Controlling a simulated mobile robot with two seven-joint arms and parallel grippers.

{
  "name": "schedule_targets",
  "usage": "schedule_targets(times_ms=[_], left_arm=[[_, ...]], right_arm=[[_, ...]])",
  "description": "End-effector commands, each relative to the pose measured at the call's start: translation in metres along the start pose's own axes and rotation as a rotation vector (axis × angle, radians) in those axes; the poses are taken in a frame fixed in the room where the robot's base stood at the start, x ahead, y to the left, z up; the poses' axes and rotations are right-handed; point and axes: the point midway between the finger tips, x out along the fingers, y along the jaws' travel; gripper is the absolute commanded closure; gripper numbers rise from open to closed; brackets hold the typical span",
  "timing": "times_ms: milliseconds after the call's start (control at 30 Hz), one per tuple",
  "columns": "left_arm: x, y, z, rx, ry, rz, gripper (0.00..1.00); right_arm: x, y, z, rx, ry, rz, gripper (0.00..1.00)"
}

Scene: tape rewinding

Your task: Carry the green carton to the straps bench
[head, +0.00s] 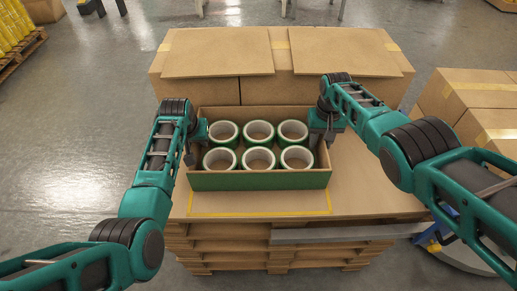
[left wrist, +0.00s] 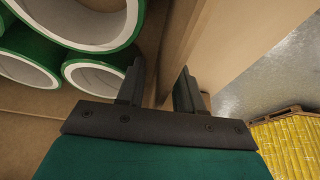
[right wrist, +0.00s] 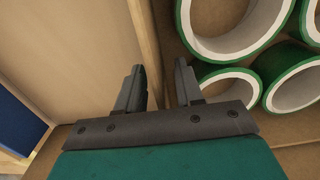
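The green carton (head: 258,181) is an open box with a green front wall, sitting on a cardboard-topped pallet stack. Several green-rimmed tape rolls (head: 258,160) stand inside it in two rows. My left gripper (head: 194,146) is at its left wall; in the left wrist view the parted fingers (left wrist: 160,88) straddle that wall (left wrist: 182,55), with a gap visible. My right gripper (head: 327,136) is at the right wall; in the right wrist view the parted fingers (right wrist: 158,88) straddle that wall (right wrist: 146,45), also with a gap. The straps bench cannot be identified.
Closed cardboard boxes (head: 270,90) stand right behind the carton. More boxes (head: 480,95) are at the right. Yellow goods on a pallet (head: 15,35) are at the far left. A blue and yellow wheeled item (head: 437,240) is low at right. The floor (head: 75,120) at left is clear.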

Motion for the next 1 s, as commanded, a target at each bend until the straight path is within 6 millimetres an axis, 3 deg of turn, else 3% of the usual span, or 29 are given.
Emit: schedule_targets(times_ms=[367,733,1000], left_arm=[[0.0013,-0.0003,-0.0001,-0.001,0.0,0.0,0.65],[0.0013,-0.0002,0.0001,0.0,0.0,0.0,1.0],[0.0013,-0.0002,0.0002,0.0,-0.001,0.0,1.0]], right_arm=[[0.0014,-0.0001,0.0002,-0.001,0.001,0.0,0.65],[0.0014,-0.0001,0.0003,0.0,0.0,0.0,1.0],[0.0015,-0.0001,0.0004,0.0,0.0,0.0,1.0]])
